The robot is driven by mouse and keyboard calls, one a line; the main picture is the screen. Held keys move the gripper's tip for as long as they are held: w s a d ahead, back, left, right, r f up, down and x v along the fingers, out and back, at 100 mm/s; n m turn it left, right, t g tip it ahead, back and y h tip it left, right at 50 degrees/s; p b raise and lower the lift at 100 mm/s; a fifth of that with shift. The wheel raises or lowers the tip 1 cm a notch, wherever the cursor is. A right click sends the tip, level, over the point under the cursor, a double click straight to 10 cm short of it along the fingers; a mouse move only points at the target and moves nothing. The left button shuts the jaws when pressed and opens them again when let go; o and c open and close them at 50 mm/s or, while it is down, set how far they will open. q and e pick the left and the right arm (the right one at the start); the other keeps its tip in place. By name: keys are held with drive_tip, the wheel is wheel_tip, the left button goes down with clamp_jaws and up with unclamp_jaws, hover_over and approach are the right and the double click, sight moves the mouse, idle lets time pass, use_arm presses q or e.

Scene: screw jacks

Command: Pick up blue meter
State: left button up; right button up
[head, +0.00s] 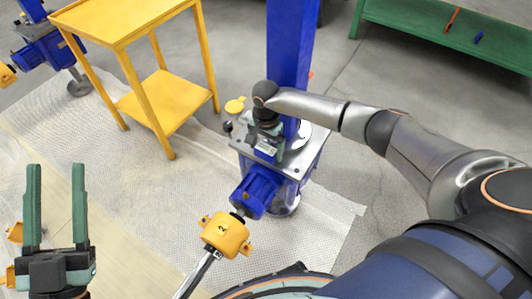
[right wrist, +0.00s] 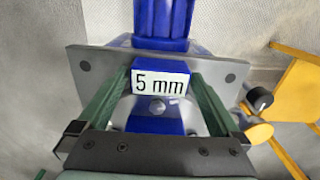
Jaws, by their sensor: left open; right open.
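The blue meter (right wrist: 160,67) has a white label reading "5 mm" and sits on the grey top plate (right wrist: 97,60) of a blue screw jack. My right gripper (right wrist: 161,80) is open, with one green finger on each side of the meter; I cannot tell whether either finger touches it. In the head view, my right gripper (head: 266,146) points down at the jack plate and hides much of the meter. My left gripper (head: 56,170) is open and empty at the lower left, apart from the jack.
The jack's blue column (head: 288,45) rises right behind the gripper. A blue motor (head: 254,192) and yellow box (head: 225,234) extend toward me. A yellow table (head: 112,22) stands left, a green bench (head: 400,18) at the back right. Another jack (head: 50,48) is at the far left.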

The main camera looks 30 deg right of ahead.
drive_tip(key=shift+f, duration=0.15)
drive_tip(key=shift+c, duration=0.2)
drive_tip(key=c, duration=1.4)
